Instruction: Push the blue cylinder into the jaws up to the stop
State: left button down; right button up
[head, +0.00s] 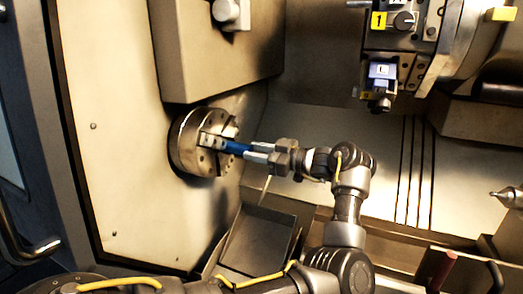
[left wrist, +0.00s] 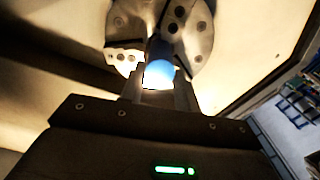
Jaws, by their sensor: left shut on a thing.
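The blue cylinder (head: 236,148) lies roughly level in the head view, with its left end at the jaws (head: 212,141) of the round metal chuck (head: 188,150). How deep it sits and whether it touches a stop are hidden. My left gripper (head: 258,154) is shut on the right part of the cylinder. In the left wrist view the cylinder (left wrist: 160,74) shows bright blue and white between the fingers, with the chuck (left wrist: 185,30) and its jaws just beyond. My right gripper is not in view.
The tool turret (head: 405,45) with a yellow "1" label hangs at upper right. A beige housing (head: 215,50) sits above the chuck. A pointed tailstock centre (head: 508,195) is at far right. A dark tray (head: 258,240) lies below my left gripper.

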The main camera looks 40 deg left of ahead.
pick_arm(q)
jog(key=shift+p+x, duration=0.45)
jog(key=shift+x, duration=0.75)
jog(key=shift+s+a, duration=0.1)
jog(key=shift+a, duration=0.05)
jog(key=shift+f, duration=0.15)
jog(key=c, duration=0.9)
grip_release()
jog(key=shift+c, duration=0.2)
jog(key=shift+o, duration=0.5)
